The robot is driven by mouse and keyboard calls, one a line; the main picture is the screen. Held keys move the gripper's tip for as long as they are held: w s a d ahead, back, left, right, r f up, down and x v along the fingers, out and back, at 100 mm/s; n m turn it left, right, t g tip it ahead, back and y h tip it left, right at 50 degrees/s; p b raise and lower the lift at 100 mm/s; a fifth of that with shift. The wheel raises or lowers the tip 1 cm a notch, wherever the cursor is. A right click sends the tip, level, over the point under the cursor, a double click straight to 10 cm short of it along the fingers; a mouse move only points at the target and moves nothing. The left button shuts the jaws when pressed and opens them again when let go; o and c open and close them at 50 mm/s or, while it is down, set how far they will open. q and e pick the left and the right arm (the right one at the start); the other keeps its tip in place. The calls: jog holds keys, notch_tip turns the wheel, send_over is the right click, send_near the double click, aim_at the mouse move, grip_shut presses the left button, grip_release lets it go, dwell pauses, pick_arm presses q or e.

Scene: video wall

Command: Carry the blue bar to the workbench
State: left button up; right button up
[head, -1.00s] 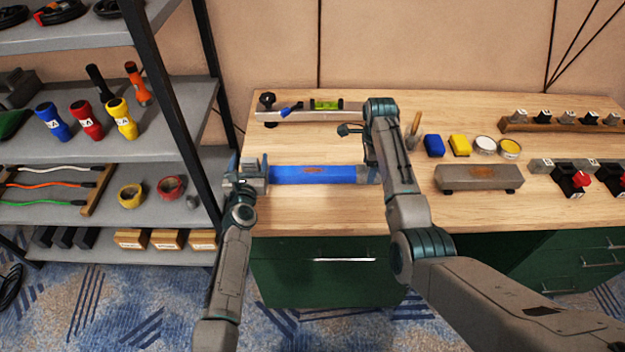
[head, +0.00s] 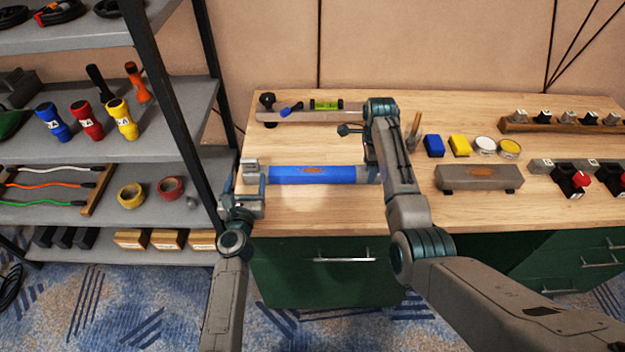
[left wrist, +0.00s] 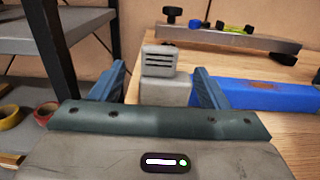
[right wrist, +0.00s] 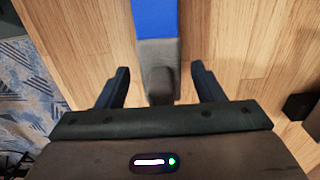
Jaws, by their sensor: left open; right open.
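The blue bar (head: 312,174) lies flat on the wooden workbench (head: 310,215), with a grey block at each end. Its left grey end (left wrist: 165,92), with a raised slotted grip, stands between the fingers of my left gripper (left wrist: 160,84). That gripper (head: 249,184) is open at the bar's left end, with a finger on each side. My right gripper (right wrist: 160,83) is open at the bar's right end. The right grey end (right wrist: 158,62) with its grip lies ahead of and between those fingers. My right arm hides part of that end in the head view.
Behind the bar lies a level rail (head: 310,113) with a green vial. A grey block (head: 480,177), blue and yellow blocks and tins stand to the right. A shelf unit (head: 195,110) with torches and tape rolls stands close on the left.

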notch_tip(320, 180, up, 12)
jog(key=shift+f, duration=0.1)
dwell(0.7)
